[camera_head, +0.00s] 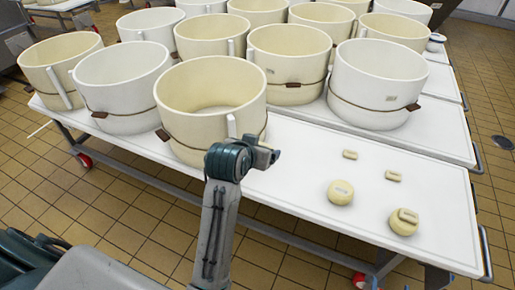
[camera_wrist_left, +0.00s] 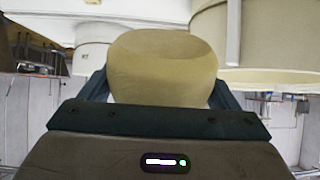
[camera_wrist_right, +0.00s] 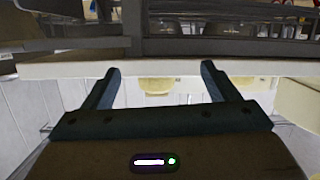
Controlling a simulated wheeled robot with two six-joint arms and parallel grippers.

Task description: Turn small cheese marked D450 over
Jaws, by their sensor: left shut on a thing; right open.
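A pale yellow cheese (camera_wrist_left: 163,62) fills the middle of the left wrist view. My left gripper (camera_wrist_left: 160,92) is shut on it, one finger at each side; no marking shows on the side in view. Markings are too small to read.
Several large cream and white vats (camera_head: 212,100) crowd the back and left of the white table (camera_head: 290,170). Two small pale blocks (camera_head: 350,154) (camera_head: 393,176) lie near the cheeses. The table's front centre is clear. A metal rail (camera_head: 486,255) runs along its right end.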

